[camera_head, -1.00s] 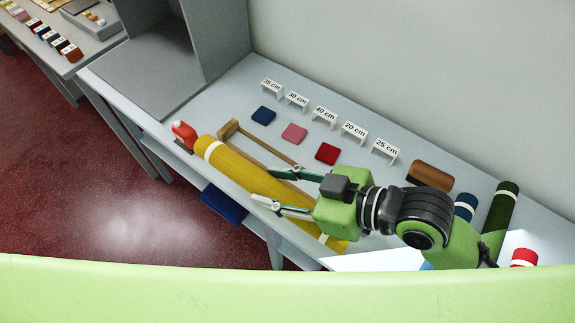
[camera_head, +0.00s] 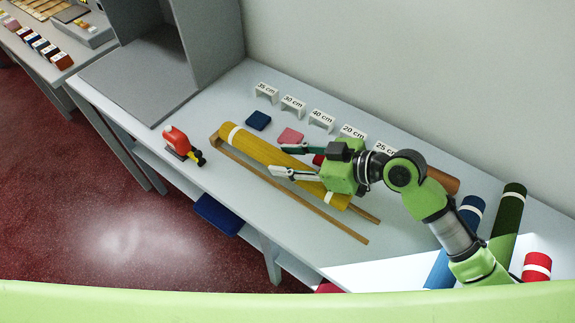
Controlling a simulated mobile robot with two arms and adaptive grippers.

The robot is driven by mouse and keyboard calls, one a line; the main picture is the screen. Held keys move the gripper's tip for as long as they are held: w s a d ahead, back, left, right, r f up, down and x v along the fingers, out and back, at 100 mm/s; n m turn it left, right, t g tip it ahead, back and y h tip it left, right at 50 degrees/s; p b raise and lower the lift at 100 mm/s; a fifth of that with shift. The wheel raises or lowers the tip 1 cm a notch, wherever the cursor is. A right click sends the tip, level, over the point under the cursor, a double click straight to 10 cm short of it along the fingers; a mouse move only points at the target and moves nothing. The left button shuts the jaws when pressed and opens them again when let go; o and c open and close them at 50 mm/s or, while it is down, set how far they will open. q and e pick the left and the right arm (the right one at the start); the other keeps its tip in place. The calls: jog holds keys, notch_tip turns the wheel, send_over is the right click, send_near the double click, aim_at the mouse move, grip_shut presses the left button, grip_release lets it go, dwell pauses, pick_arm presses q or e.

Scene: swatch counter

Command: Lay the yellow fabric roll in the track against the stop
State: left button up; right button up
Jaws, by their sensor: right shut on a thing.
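The yellow fabric roll (camera_head: 258,150), with white bands, lies lengthwise along the wooden track (camera_head: 300,200). It hides most of the back rail, while the front rail shows along its near side. Its left end is at the track's left end, by the stop (camera_head: 215,138). I cannot tell whether it touches the stop or rests fully down between the rails. My right gripper (camera_head: 284,160) is shut on the roll, with one finger on each side of it. My left gripper is not in view.
A red tape dispenser (camera_head: 176,141) stands left of the track. Length signs (camera_head: 293,104) and colour swatches (camera_head: 257,120) line the back. Blue (camera_head: 470,212), green (camera_head: 508,210) and red (camera_head: 537,266) rolls are at the right. A grey cabinet (camera_head: 150,75) stands at the left.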

notch_tip(320, 180, down, 2)
jog(key=shift+f, duration=0.3)
jog(key=shift+f, duration=0.1)
jog(key=shift+f, duration=0.15)
jog(key=o, duration=1.4)
jog(key=shift+s, duration=0.1)
jog(key=shift+c, duration=0.2)
